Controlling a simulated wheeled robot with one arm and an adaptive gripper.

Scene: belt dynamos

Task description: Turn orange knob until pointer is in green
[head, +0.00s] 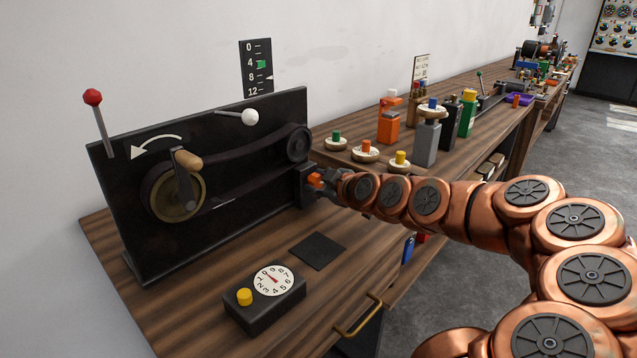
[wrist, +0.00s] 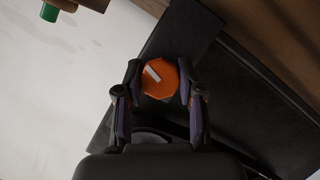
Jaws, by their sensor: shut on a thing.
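The orange knob (head: 314,180) sits on a small dark block at the right end of the black panel. In the wrist view the knob (wrist: 160,78) is a faceted orange cap with a white mark, between my fingertips. My gripper (head: 322,183) is shut on it; in the wrist view my gripper (wrist: 158,82) has a finger on each side. A black scale plate (head: 256,85) on the wall reads 0, 4, 8, 12 downward. Its green band (head: 261,64) lies near 4. The white pointer (head: 269,78) stands near 8, below the green.
The black panel (head: 230,125) carries a crank wheel (head: 178,195), belt, red-knobbed lever (head: 93,98) and white-knobbed lever (head: 249,117). A dial box (head: 266,300) with a yellow button stands in front. Several coloured-knob parts stand behind my arm, including an orange block (head: 388,126).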

